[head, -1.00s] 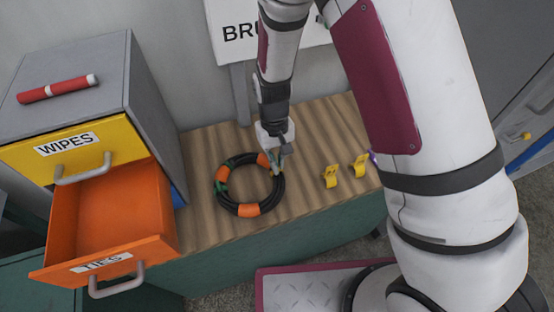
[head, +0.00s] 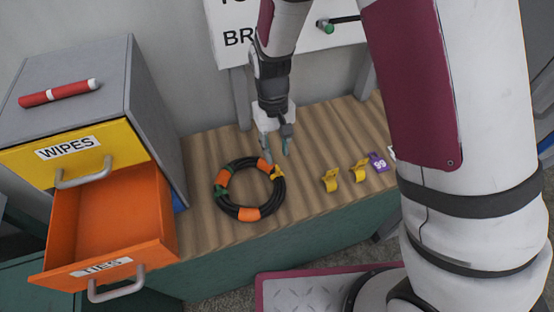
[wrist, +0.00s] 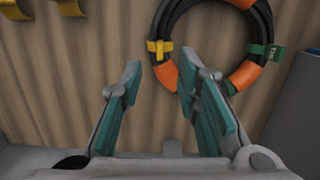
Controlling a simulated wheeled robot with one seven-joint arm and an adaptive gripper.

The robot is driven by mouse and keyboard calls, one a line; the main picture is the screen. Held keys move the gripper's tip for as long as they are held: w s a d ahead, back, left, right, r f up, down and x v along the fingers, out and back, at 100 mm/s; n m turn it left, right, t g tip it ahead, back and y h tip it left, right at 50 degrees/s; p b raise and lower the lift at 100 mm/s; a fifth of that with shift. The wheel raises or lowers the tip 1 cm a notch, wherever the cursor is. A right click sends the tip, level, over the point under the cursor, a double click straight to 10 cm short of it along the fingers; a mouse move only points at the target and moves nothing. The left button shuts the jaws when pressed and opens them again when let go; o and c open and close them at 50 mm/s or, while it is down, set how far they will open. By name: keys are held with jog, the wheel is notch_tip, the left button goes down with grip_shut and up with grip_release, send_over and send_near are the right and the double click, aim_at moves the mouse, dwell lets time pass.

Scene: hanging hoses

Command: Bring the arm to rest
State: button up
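My gripper (head: 277,152) is open and empty above the wooden bench top, just behind the coiled hose. In the wrist view my gripper (wrist: 160,85) shows two teal-padded fingers spread apart, with bare wood between them. The black hose coil (head: 279,195) lies flat on the bench, with orange bands and a green tag on its left side. A yellow clip or tie (head: 277,172) sits on the coil's upper right; it also shows in the wrist view (wrist: 159,47). The fingers look apart from the coil.
An orange drawer (head: 105,225) marked TIES stands open at left, below a yellow WIPES drawer (head: 40,160). A red marker-like tube (head: 60,93) lies on the cabinet. Two yellow clips (head: 330,180) and a purple tag (head: 378,162) are at the bench's right. A white sign (head: 232,45) is behind.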

jog(key=s+d+r+m+t, duration=0.1)
jog(key=d+r, duration=0.2)
jog(key=r, duration=0.4)
jog(key=s+d+r+t+y, duration=0.1)
jog(key=s+d+r, duration=0.15)
jog(key=r, duration=0.55)
jog(key=s+d+r+m+t, duration=0.1)
jog(key=d+r, duration=0.2)
jog(key=r, duration=0.4)
jog(key=s+d+r+t, duration=0.2)
jog(key=s+d+r, duration=0.1)
jog(key=s, duration=0.3)
jog(key=s+d+r+m+t, duration=0.1)
jog(key=s+d+r+t, duration=0.1)
jog(key=s+d+r, duration=0.2)
jog(key=shift+s+d+r+m+h, duration=0.3)
jog(key=shift+s+d, duration=0.15)
jog(key=shift+s, duration=0.7)
